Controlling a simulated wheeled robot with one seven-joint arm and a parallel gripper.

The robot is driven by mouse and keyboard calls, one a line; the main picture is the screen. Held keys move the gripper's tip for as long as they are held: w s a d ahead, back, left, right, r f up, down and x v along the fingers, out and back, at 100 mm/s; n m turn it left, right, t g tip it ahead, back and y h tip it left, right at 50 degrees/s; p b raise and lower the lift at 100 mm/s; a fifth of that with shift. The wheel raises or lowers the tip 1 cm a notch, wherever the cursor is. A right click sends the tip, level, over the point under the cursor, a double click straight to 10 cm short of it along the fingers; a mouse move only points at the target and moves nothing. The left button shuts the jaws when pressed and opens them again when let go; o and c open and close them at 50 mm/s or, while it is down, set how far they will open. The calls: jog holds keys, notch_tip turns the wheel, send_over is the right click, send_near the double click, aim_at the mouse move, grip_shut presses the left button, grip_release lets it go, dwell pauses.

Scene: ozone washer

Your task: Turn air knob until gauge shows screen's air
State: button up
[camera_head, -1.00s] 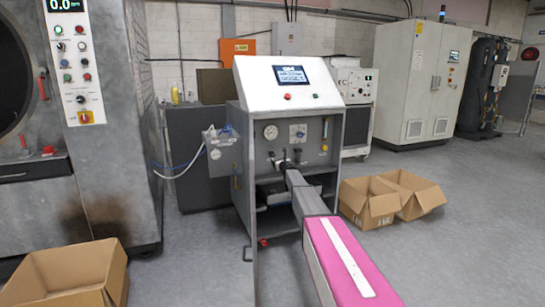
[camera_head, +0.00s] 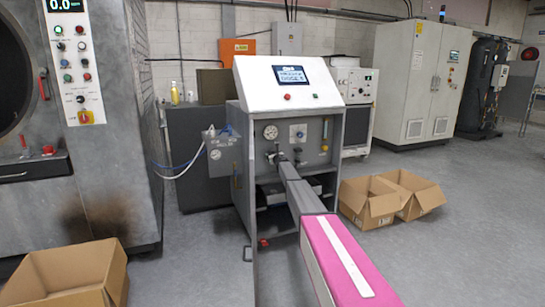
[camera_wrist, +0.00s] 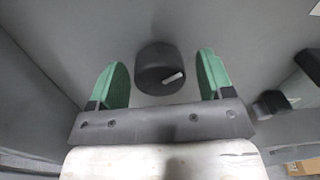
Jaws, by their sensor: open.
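The air knob (camera_wrist: 158,68) is a dark round knob with a pale pointer mark, on the grey panel in the wrist view. My gripper (camera_wrist: 162,80) is open, with one green finger on each side of the knob and visible gaps to both. In the head view my gripper (camera_head: 277,157) is at the cabinet front, just below the round white gauge (camera_head: 270,132), and hides the knob there. The gauge's needle is too small to read. The screen (camera_head: 290,74) on the sloped white console is lit, but its text is too blurred to read.
Another dark knob or fitting (camera_wrist: 271,102) sits to the right in the wrist view. Cardboard boxes (camera_head: 368,203) lie on the floor at right.

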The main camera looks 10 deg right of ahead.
jog(key=shift+c, duration=0.4)
jog(key=c, duration=0.9)
jog(key=shift+o, duration=0.3)
jog(key=shift+m, duration=0.4)
jog(key=m, duration=0.4)
jog(key=shift+m, duration=0.3)
jog(key=m, duration=0.4)
jog(key=shift+r, duration=0.1)
jog(key=m, duration=0.7)
jog(key=shift+g+y, duration=0.3)
jog(key=m, duration=0.7)
